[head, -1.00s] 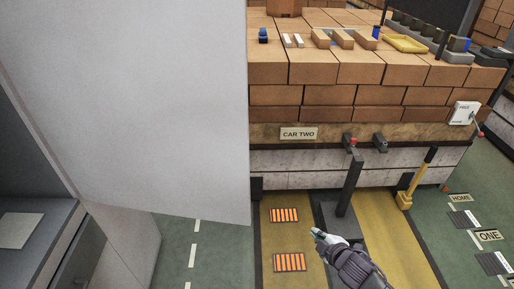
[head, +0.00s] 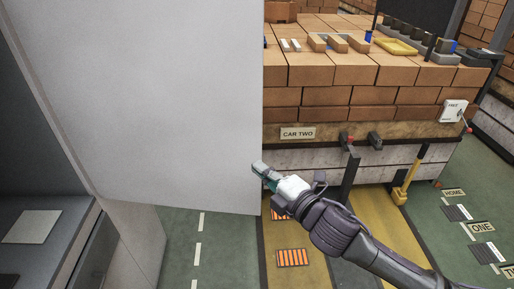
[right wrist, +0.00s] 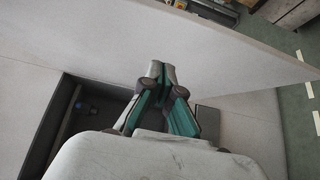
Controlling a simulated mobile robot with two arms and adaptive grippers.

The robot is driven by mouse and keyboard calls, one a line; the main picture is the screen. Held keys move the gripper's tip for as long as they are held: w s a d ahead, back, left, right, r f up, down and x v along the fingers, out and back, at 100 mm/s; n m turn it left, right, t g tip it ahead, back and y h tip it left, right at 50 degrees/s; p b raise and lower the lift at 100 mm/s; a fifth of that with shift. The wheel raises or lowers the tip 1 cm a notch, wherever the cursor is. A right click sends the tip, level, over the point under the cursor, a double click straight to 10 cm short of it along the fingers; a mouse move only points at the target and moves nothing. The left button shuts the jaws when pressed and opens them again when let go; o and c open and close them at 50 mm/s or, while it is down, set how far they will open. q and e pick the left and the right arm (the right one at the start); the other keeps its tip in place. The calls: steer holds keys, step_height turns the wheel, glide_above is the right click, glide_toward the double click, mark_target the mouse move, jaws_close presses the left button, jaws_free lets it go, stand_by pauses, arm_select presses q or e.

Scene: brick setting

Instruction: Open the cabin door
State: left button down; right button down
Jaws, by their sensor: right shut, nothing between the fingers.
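A large pale grey panel, which looks like the cabin door (head: 150,100), stands at the left of the head view, swung out from the cabin's dark opening. My right gripper (head: 258,168) is at the panel's right edge, low down, its tips overlapping the edge in the picture. In the right wrist view its green-sided fingers (right wrist: 162,72) are closed together and empty, close against the pale panel (right wrist: 235,55). I cannot tell whether they touch it. No handle shows. My left gripper is out of view.
Inside the cabin at left is a grey counter (head: 40,262). A brick-loaded car labelled CAR TWO (head: 297,133) stands at right, with a dark lever (head: 350,175) and yellow lever (head: 408,178) in front. Green floor (head: 185,240) is free below the panel.

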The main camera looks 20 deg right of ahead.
mark_target(248, 147)
steer(key=w, duration=0.1)
steer(key=w+p, duration=0.1)
steer(key=w, duration=0.3)
steer(key=shift+w+d+p, duration=0.15)
steer(key=shift+d+p, duration=0.15)
steer(key=shift+w+d, duration=0.2)
steer(key=shift+w, duration=0.15)
steer(key=shift+f, duration=0.1)
